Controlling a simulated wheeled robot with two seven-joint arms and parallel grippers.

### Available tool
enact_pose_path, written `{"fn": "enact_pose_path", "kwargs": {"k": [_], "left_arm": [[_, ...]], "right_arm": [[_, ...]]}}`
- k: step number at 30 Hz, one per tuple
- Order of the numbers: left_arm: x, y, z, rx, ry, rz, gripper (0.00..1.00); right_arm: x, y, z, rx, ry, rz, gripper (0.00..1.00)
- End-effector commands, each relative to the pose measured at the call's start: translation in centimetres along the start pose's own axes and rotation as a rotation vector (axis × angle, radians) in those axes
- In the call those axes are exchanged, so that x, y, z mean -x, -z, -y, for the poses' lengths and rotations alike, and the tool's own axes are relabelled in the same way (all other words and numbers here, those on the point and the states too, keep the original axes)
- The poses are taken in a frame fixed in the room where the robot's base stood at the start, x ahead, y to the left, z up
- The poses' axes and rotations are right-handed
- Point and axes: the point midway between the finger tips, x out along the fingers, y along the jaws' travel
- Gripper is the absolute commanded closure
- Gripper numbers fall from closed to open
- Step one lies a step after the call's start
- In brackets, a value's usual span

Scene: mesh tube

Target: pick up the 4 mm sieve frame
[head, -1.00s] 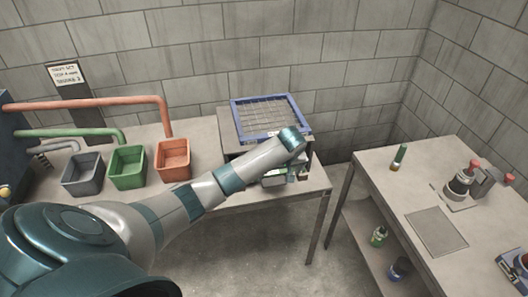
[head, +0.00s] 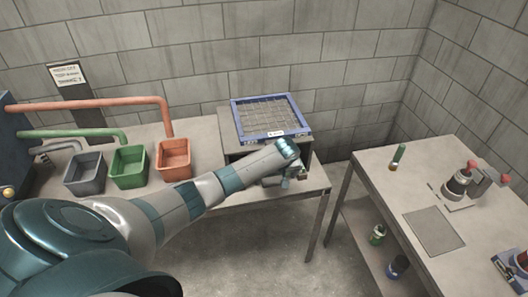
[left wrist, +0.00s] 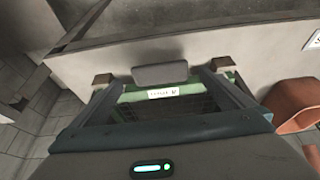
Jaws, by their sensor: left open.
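A blue-rimmed sieve frame (head: 272,134) with grey mesh lies on top of a grey rack in the head view, with a small white label on its front edge. In the left wrist view a green frame (left wrist: 135,96) with a white label (left wrist: 163,91) shows between the fingers; the label is too small to read, so I cannot tell which frame is 4 mm. My left gripper (head: 287,178) is open at the front of the rack, below the blue frame. It also shows in the left wrist view (left wrist: 160,82), with its fingers either side of the green frame.
The rack (head: 306,150) stands on a grey table (head: 225,197). Grey (head: 84,174), green (head: 129,167) and orange (head: 174,160) bins stand to its left. A second table (head: 385,180) at the right bears a bottle (head: 398,156) and apparatus. A gap separates the tables.

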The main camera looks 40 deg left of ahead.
Motion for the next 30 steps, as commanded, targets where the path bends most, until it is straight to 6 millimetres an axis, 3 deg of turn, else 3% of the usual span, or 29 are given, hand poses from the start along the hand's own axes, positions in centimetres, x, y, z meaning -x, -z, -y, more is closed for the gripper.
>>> {"fn": "enact_pose_path", "kwargs": {"k": [9,24,26,30], "left_arm": [[-2.5,0.0,0.1,0.0,0.0,0.001,0.0],[-2.6,0.0,0.1,0.0,0.0,0.0,0.0],[-2.6,0.0,0.1,0.0,0.0,0.0,0.12],[-2.6,0.0,0.1,0.0,0.0,0.0,0.45]], "right_arm": [[0.7,0.1,-0.1,0.0,-0.001,0.0,1.0],[0.6,0.0,-0.4,0.001,-0.004,0.001,1.0],[0.6,0.0,-0.4,0.001,-0.004,0.001,1.0],[0.6,0.0,-0.4,0.001,-0.003,0.001,1.0]]}}
